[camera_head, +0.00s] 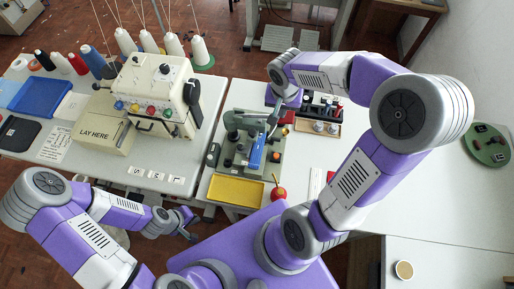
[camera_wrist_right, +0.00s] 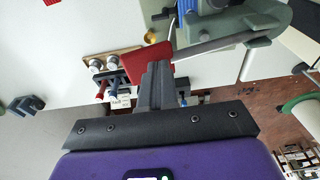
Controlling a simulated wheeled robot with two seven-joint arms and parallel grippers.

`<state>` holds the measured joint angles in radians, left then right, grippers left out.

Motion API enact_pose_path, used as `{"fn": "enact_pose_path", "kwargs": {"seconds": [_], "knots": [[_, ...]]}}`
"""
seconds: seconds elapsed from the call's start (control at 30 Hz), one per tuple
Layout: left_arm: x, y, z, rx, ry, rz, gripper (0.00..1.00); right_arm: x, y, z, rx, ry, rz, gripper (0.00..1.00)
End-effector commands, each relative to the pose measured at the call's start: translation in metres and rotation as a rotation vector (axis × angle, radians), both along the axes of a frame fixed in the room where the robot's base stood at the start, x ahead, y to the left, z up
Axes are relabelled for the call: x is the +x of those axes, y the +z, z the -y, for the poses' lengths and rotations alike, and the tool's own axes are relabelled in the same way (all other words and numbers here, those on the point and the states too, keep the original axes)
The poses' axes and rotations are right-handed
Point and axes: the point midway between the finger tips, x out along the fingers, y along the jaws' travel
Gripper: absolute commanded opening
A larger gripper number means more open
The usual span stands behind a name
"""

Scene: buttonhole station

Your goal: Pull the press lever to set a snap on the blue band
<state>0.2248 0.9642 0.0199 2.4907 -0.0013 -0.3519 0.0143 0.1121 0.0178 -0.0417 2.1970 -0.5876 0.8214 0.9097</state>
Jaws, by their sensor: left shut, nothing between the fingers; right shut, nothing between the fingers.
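The grey-green press (camera_head: 238,150) stands on the right-hand table, and part of its frame shows in the right wrist view (camera_wrist_right: 262,25). A blue strip, seemingly the blue band (camera_head: 258,150), lies at the press. A metal rod, seemingly the press lever (camera_wrist_right: 212,43), runs from the press frame toward a red piece (camera_wrist_right: 133,64). My right gripper (camera_head: 276,112) is behind the press, shut and empty. In the right wrist view its fingertips (camera_wrist_right: 158,66) overlap the red piece; I cannot tell whether they touch. My left gripper (camera_head: 189,228) is shut and empty, low in front of the tables.
A yellow tray (camera_head: 236,191) and a red round item (camera_head: 279,193) are in front of the press. A tool rack (camera_head: 318,127) stands close right of my right gripper. The right tabletop is mostly clear.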

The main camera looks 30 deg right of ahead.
Motion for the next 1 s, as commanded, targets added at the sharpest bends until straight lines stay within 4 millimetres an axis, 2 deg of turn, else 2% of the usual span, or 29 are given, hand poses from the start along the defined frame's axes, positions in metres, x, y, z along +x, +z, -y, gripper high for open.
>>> {"fn": "enact_pose_path", "kwargs": {"seconds": [0.03,0.7,0.83,1.0], "knots": [[0.000,0.007,0.000,0.000,0.000,0.000,0.00,0.000,0.009,0.000,0.000,0.000,0.000,0.00],[0.000,0.057,0.000,0.000,0.000,0.000,0.00,0.000,0.076,0.000,-0.001,0.000,0.001,0.00],[0.000,0.065,0.000,0.000,0.000,0.000,0.00,0.000,0.086,0.000,0.000,0.000,0.000,0.00],[0.000,0.066,0.000,0.000,0.000,0.000,0.00,0.000,0.089,0.000,0.000,0.000,0.000,0.00]]}}
